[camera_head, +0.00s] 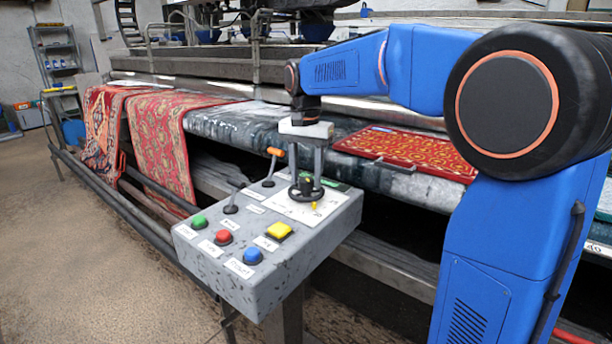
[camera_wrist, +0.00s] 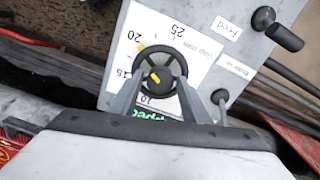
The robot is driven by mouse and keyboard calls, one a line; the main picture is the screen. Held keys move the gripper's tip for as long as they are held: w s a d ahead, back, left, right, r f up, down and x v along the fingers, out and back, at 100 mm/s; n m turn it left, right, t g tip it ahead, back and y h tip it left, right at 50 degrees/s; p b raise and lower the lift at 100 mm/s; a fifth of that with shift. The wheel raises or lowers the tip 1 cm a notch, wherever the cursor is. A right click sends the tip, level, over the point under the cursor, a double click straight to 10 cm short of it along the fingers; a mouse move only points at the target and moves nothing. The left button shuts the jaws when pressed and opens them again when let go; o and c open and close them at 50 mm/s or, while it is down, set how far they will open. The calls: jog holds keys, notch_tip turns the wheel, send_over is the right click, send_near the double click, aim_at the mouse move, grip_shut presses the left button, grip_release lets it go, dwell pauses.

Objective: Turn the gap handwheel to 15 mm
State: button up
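The gap handwheel (camera_wrist: 165,51) is a small black wheel with a raised hub on a white dial plate of the grey control box. In the wrist view its outer yellow mark lies close to the printed 20; the 15 label (camera_wrist: 122,72) is further round to the lower left. The handwheel (camera_head: 306,194) also shows in the head view, with a yellow mark at its front edge. My gripper (camera_wrist: 162,76) reaches over the wheel, its two grey fingers on either side of the hub. It also shows in the head view (camera_head: 306,178). I cannot tell whether the fingers touch the hub.
An orange-tipped lever (camera_head: 275,153) and a black lever (camera_head: 231,208) stand left of the wheel. Green (camera_head: 199,222), red (camera_head: 223,237), blue (camera_head: 253,256) and yellow (camera_head: 279,230) buttons are in front. A red patterned rug (camera_head: 415,152) lies on the machine behind.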

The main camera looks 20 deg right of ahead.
jog(key=c, duration=0.7)
jog(key=shift+o, duration=0.2)
jog(key=shift+n, duration=0.3)
jog(key=n, duration=1.1)
jog(key=o, duration=1)
jog(key=shift+o, duration=0.2)
